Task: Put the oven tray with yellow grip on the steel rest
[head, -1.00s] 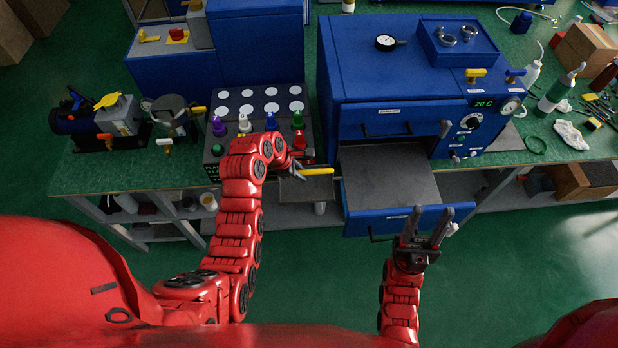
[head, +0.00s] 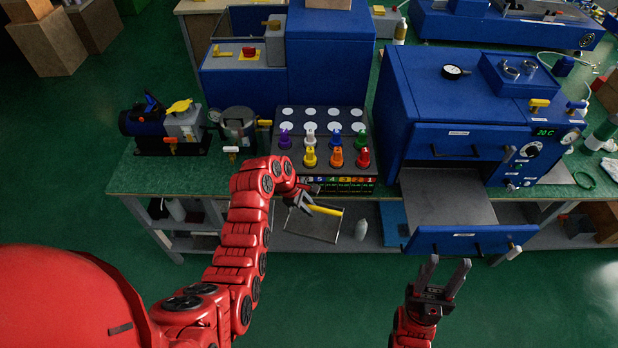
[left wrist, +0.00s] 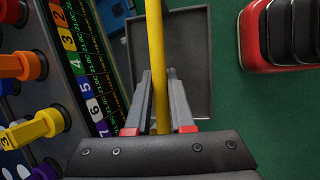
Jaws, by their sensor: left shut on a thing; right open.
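My left gripper (head: 309,206) is shut on the yellow grip (head: 327,210) of the oven tray, in front of the bench edge. The grey tray (head: 318,225) is held off the bench, below the front of the bottle rack. In the left wrist view the yellow grip (left wrist: 157,65) runs between the fingers (left wrist: 160,105), with the dark tray (left wrist: 192,60) beyond it over green floor. My right gripper (head: 441,275) is open and empty, in front of the oven's pulled-out drawer. I cannot pick out the steel rest with certainty.
The blue oven (head: 470,100) stands right of the rack, its grey-topped drawer (head: 450,207) sticking out past the bench edge. The rack (head: 290,158) of coloured nozzles is close behind my left gripper. A pump (head: 165,125) stands at left. Floor in front is free.

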